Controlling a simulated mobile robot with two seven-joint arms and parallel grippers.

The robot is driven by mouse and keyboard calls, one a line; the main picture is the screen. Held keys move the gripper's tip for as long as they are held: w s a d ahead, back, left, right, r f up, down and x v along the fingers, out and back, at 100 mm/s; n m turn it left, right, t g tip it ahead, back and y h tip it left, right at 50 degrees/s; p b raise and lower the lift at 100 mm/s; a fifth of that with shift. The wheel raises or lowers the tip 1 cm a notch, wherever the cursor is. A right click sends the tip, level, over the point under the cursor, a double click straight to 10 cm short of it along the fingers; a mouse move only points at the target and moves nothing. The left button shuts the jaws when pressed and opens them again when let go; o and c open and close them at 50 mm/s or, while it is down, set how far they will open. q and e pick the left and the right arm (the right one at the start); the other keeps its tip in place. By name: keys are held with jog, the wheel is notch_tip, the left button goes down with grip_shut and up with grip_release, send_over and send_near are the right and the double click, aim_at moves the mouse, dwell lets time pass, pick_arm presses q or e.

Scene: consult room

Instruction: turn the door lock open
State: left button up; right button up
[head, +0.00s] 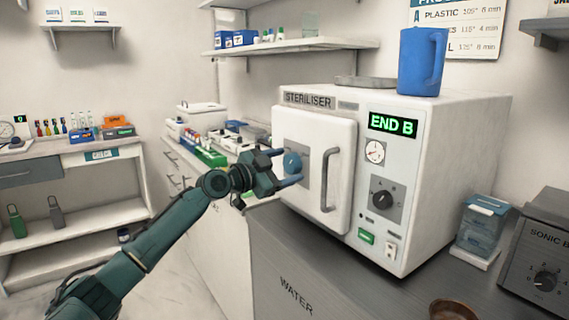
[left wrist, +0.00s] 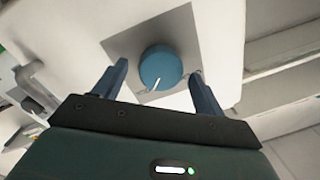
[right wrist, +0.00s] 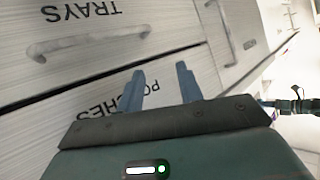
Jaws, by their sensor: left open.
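The door lock is a round blue knob (head: 292,162) on a grey plate on the left part of the white steriliser door (head: 340,135). The door looks shut. In the left wrist view the blue knob (left wrist: 160,68) shows a white mark toward its lower left. My left gripper (head: 289,169) is open, with one finger on each side of the knob; the left wrist view shows gaps between the fingers (left wrist: 155,88) and the knob. My right gripper (right wrist: 160,85) is open and empty in front of drawer fronts, one marked TRAYS; it is not in the head view.
The steriliser (head: 440,170) stands on a grey counter (head: 300,270), with a vertical door handle (head: 328,180) right of the knob. Its display reads END B. A blue jug (head: 421,62) and a grey tray (head: 372,82) sit on top.

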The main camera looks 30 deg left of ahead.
pick_arm(q)
jog(key=shift+w, duration=0.1)
jog(key=shift+c, duration=0.3)
jog(key=c, duration=0.9)
